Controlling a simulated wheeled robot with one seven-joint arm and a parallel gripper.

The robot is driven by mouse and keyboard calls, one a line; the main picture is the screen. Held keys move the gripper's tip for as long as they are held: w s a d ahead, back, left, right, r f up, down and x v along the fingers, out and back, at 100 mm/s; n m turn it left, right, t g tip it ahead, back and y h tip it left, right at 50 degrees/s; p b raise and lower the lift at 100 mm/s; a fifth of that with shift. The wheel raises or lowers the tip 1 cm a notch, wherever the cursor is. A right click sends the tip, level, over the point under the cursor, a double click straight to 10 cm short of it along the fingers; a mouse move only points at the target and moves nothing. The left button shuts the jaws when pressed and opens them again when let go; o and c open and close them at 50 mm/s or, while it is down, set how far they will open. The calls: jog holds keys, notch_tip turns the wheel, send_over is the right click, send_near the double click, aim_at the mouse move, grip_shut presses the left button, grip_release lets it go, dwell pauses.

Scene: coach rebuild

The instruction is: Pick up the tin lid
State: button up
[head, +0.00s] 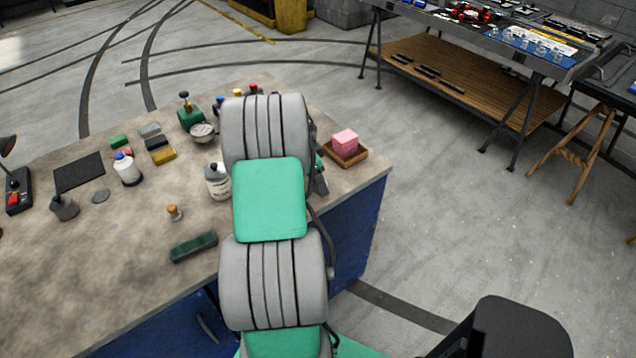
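A small flat grey disc (100,196), which looks like the tin lid, lies on the worktop (130,265) at the left, between a dark grey cup and a white bottle. It lies flat with bare worktop around it. My arm, in grey and green, rises through the middle of the head view over the right part of the worktop. My gripper cannot be made out; the arm links hide that area. The arm stands well to the right of the disc.
Near the disc are the grey cup (64,207), white bottle (127,169) and black mat (79,172). A green block (193,246), wooden-knobbed piece (174,212), larger bottle (217,182) and pink blocks (345,141) on a wooden tray also stand here. The front-left worktop is clear.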

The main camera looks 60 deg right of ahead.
jog(key=c, duration=1.2)
